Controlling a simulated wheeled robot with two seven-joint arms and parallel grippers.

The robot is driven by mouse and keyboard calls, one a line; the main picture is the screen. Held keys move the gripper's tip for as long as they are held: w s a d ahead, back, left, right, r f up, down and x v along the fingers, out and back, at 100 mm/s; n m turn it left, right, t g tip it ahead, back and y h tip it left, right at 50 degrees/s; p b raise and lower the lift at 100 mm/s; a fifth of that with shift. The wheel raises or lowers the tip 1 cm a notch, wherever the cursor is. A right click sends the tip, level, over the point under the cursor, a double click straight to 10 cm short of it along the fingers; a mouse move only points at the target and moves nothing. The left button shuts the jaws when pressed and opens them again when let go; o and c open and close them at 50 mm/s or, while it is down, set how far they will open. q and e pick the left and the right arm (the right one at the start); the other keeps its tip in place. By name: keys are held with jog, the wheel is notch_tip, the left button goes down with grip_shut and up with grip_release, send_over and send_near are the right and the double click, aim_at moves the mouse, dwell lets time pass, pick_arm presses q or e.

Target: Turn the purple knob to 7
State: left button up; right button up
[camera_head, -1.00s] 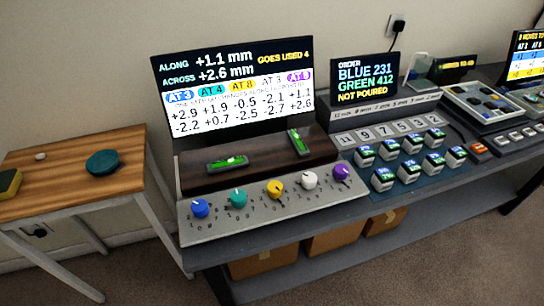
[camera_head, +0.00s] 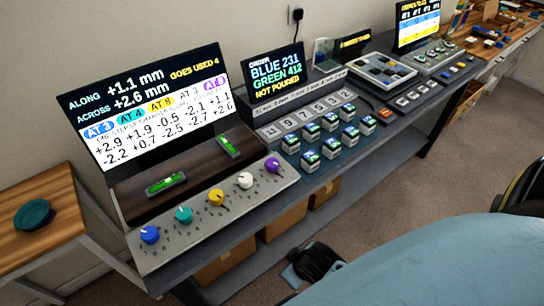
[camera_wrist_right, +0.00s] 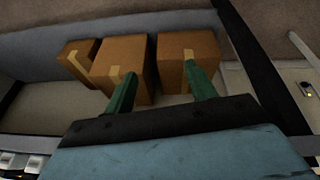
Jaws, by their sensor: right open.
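The purple knob (camera_head: 272,165) is the rightmost in the row of knobs on the grey panel (camera_head: 180,245) in the head view. Its dial marks are too small to read. The screen (camera_head: 150,105) behind has a purple tag for it, whose digit is unclear. My right gripper (camera_wrist_right: 162,88) shows in the right wrist view with two green fingers apart and nothing between them. It faces cardboard boxes under the table, away from the purple knob. My left gripper is not in view.
Blue (camera_head: 150,234), teal (camera_head: 183,214), yellow (camera_head: 216,197) and white (camera_head: 245,180) knobs stand left of the purple one. Several small cubes (camera_head: 330,148) sit to its right. Cardboard boxes (camera_head: 285,220) lie on the lower shelf. My blue arm covers the lower right.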

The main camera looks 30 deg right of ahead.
jog(key=w+a+r+n+t+y+p, duration=0.15)
jog(key=w+r+t, duration=0.25)
jog(key=w+r, duration=0.5)
jog(key=w+a+r+n+t, duration=0.2)
jog(key=w+r+t, duration=0.25)
jog(key=r, duration=0.95)
jog(key=w+a+r+n+t+y+p, duration=0.15)
jog(key=w+r+t, duration=0.25)
jog(key=w+r, duration=0.5)
jog(key=s+a+r+n+g+y, duration=0.4)
jog(key=a+r+n+g+y, duration=0.2)
jog(key=a+r+n+y, duration=1.05)
jog(key=n+g+h, duration=1)
jog(key=g+h, duration=0.1)
jog(key=h, duration=0.8)
send_over(272, 162)
notch_tip(272, 162, down, 18)
jog(key=r, duration=0.1)
notch_tip(272, 162, down, 14)
jog(key=shift+r, duration=0.2)
jog(key=shift+c, duration=0.4)
